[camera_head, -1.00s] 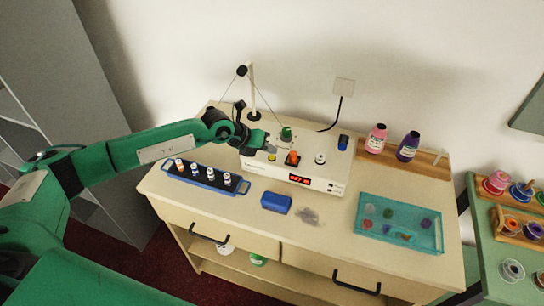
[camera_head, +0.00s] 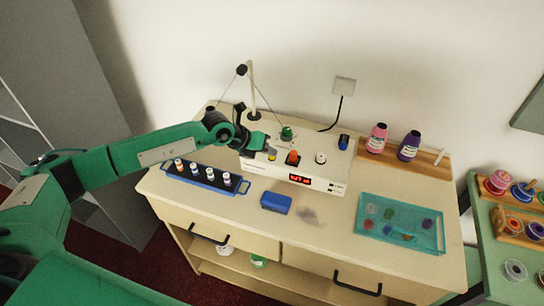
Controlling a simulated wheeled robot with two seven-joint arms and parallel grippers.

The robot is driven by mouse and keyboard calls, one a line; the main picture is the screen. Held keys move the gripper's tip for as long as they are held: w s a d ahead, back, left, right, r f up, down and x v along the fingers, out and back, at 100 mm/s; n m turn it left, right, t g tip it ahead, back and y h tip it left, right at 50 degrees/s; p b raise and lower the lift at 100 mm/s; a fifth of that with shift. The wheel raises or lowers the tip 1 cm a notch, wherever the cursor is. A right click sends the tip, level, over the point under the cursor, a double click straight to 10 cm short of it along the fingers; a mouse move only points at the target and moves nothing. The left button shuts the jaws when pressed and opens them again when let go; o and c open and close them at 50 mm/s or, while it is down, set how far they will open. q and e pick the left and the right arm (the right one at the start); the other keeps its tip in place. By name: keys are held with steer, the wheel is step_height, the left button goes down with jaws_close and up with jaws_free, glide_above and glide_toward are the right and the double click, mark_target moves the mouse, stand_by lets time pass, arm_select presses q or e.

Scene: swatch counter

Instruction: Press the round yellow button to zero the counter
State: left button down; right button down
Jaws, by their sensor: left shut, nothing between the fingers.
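The counter (camera_head: 259,169) is a white box on the cabinet top with a lit red display (camera_head: 300,179) on its front. The round yellow button (camera_head: 272,157) sits at the left of its top face. A red-orange knob (camera_head: 293,157), a white knob (camera_head: 320,158) and a green knob (camera_head: 287,132) stand on the same face. My left gripper (camera_head: 268,149) is shut and empty, with its tips just above and beside the yellow button. I cannot tell whether they touch it. My right gripper is not in view.
A blue rack of small bottles (camera_head: 206,178) lies left of the counter. A blue block (camera_head: 276,202) and a grey smudge (camera_head: 308,215) are in front. A teal tray (camera_head: 398,250) is at the right. Pink (camera_head: 376,138) and purple (camera_head: 409,146) bottles stand behind.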

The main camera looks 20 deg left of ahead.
arm_select(q)
steer(key=shift+f, duration=0.25)
steer(key=shift+r, duration=0.15)
stand_by(0.3)
steer(key=shift+r+p, duration=0.35)
steer(key=shift+r, duration=0.3)
steer(key=shift+r, duration=0.1)
steer(key=shift+r+p, duration=1.55)
steer(key=shift+r, duration=0.9)
